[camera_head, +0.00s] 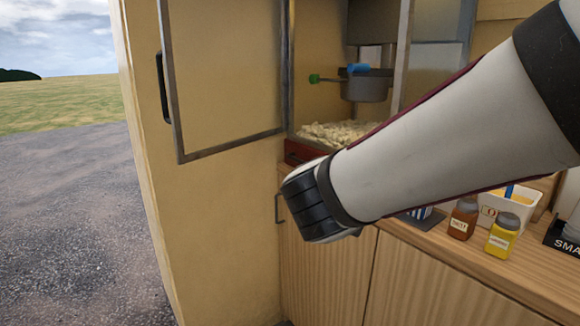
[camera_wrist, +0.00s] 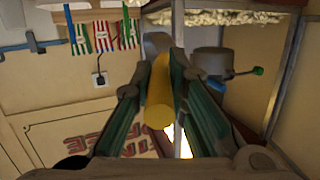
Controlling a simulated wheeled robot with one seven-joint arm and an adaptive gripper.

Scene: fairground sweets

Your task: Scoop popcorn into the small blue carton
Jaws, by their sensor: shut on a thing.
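My gripper (camera_wrist: 158,72) is shut on a yellow cylindrical handle (camera_wrist: 158,105) in the wrist view. A grey metal part, probably the scoop's end, shows beyond it. Popcorn (camera_head: 335,133) lies in a pile on the floor of the popcorn machine; it also shows at the top of the wrist view (camera_wrist: 235,17). My gripper is hidden in the head view.
The machine's framed door (camera_head: 230,80) stands open to the left. A grey kettle (camera_head: 366,87) hangs above the popcorn.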

